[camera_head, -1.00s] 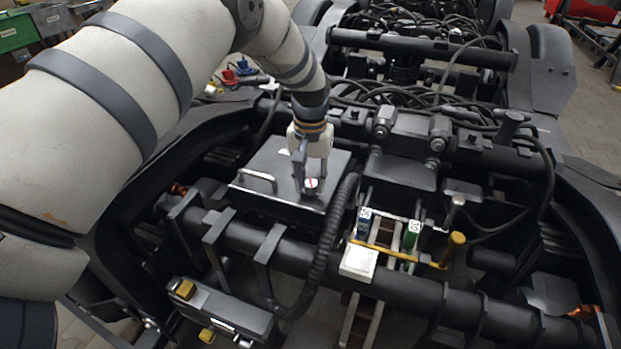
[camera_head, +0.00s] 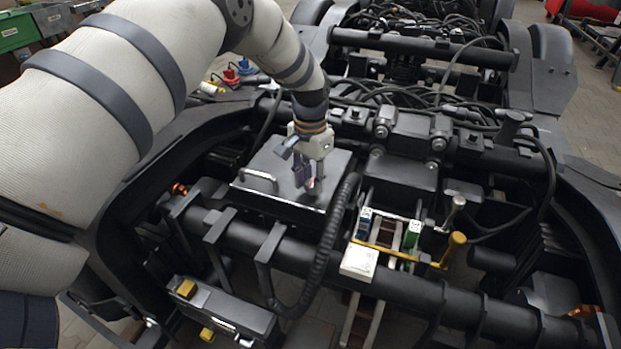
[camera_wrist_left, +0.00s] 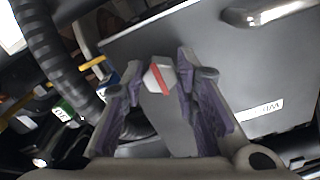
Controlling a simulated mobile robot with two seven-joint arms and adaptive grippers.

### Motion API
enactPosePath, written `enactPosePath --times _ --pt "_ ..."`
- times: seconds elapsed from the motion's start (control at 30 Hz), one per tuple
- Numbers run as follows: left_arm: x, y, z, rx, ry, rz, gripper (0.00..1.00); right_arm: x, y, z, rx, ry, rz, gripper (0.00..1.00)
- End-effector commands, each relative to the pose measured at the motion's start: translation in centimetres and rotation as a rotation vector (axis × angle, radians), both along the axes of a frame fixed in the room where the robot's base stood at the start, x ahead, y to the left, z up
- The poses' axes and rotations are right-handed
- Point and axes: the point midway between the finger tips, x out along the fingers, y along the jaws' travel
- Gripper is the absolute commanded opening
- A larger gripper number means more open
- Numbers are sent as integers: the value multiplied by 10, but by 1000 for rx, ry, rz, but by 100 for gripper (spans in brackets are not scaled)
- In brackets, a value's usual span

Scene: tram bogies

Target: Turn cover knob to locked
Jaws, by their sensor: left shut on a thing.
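The cover (camera_head: 275,201) is a dark flat lid with a bar handle (camera_head: 258,180) at its left. Its knob (camera_wrist_left: 158,76) is a small pale grip with a red line across its top, tilted from upright in the left wrist view. My left gripper (camera_head: 308,181) reaches down from above onto the knob near the cover's right side. In the left wrist view, its purple-lined fingers stand on both sides of the knob, shut on it. In the head view the fingers hide most of the knob. My right gripper is not in view.
A black ribbed hose (camera_head: 333,232) curves close to the cover's right edge. Red and blue connectors (camera_head: 236,72) lie behind the cover. Dark bogie beams surround it.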

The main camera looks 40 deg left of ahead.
Motion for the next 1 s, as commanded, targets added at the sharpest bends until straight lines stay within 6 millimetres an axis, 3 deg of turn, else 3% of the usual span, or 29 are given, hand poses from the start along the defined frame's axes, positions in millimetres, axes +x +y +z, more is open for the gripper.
enactPosePath --times 0.33,0.37,0.43,0.77,0.87,1.0 --pt "-1 0 -1 1 4 -5 0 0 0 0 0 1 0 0" --pt "-1 0 -1 0 4 -5 32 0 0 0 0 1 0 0" --pt "-1 0 -1 1 3 -4 48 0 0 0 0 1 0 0" --pt "0 0 3 1 0 -3 48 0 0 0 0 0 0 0" --pt "1 0 21 0 -3 -3 48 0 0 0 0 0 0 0" --pt "1 0 60 1 -4 -3 48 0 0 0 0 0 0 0"
